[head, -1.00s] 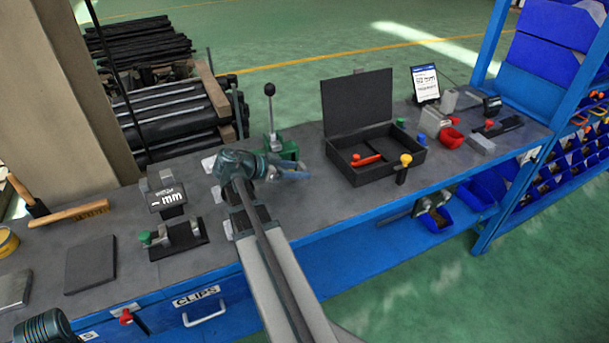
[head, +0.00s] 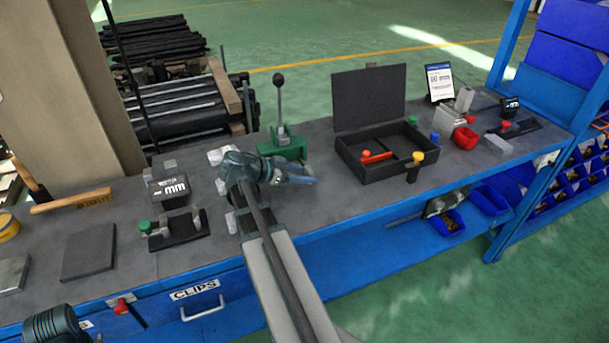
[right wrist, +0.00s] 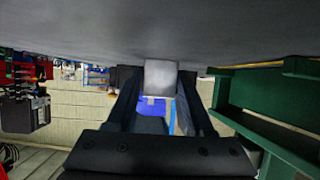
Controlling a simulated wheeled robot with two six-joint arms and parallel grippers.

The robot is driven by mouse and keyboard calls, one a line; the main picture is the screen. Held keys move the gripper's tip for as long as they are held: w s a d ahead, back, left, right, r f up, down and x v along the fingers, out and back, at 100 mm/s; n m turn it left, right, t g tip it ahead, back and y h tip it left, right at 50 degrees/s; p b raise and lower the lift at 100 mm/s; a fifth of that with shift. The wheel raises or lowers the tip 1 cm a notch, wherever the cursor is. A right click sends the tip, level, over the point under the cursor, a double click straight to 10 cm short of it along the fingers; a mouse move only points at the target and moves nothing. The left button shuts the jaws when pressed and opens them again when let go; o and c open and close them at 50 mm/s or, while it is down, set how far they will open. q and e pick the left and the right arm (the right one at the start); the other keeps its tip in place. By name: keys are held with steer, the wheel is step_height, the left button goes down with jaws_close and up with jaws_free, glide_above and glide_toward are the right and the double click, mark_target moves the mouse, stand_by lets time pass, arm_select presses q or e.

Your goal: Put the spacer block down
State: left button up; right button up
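A small light-grey block (right wrist: 160,76) is between the fingertips of my right gripper in the right wrist view. Both dark fingers press against its sides. Its far end is at the grey bench surface, and I cannot tell whether it touches. In the head view my right gripper (head: 312,180) is low over the bench, just in front of the green toggle clamp (head: 285,147). The block is not distinguishable there. My left gripper is not in view; only a dark part of my left arm shows at the lower left corner.
The bench (head: 135,235) carries a display gauge (head: 168,192) on the left and an open black case (head: 375,170) to the right. A dark flat plate (head: 88,250) lies left of the gauge.

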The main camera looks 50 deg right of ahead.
steer(key=o, duration=0.4)
steer(key=shift+c, duration=0.2)
steer(key=shift+r+p, duration=0.3)
steer(key=p+v, duration=0.4)
steer(key=v, duration=0.6)
steer(key=shift+w+a+r+p, duration=0.1)
steer(key=shift+a+p, duration=0.05)
steer(key=shift+p, duration=0.2)
steer(key=shift+o, duration=0.2)
steer(key=shift+v, duration=0.75)
